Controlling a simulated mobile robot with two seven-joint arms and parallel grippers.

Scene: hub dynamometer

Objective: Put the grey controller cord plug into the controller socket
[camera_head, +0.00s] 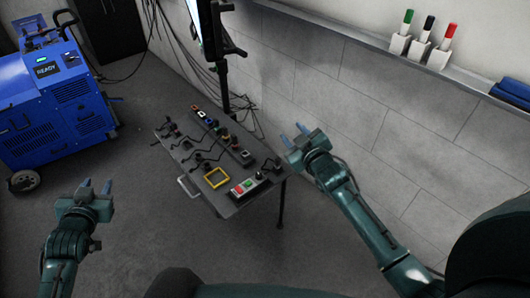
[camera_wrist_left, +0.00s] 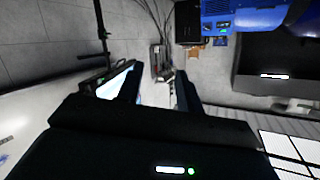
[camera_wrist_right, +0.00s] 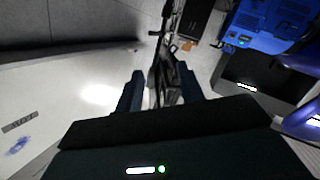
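A low dark table (camera_head: 232,207) stands in the middle of the head view. Several short dark cords with plugs (camera_head: 200,158) lie on it; I cannot tell which is the grey controller cord plug. A light grey box with red and green buttons (camera_head: 248,186), perhaps the controller, sits near the table's front right edge; its socket is too small to make out. My left gripper (camera_head: 96,184) is open and empty, left of the table and apart from it. My right gripper (camera_head: 293,134) is open and empty, beyond the table's right edge.
A strip with sockets and coloured parts (camera_head: 222,134) runs along the table's back right side. A yellow frame (camera_head: 217,178) lies near the front. A blue machine (camera_head: 50,95) stands at the left. A screen on a post (camera_head: 205,30) stands behind. The wall is close to my right arm.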

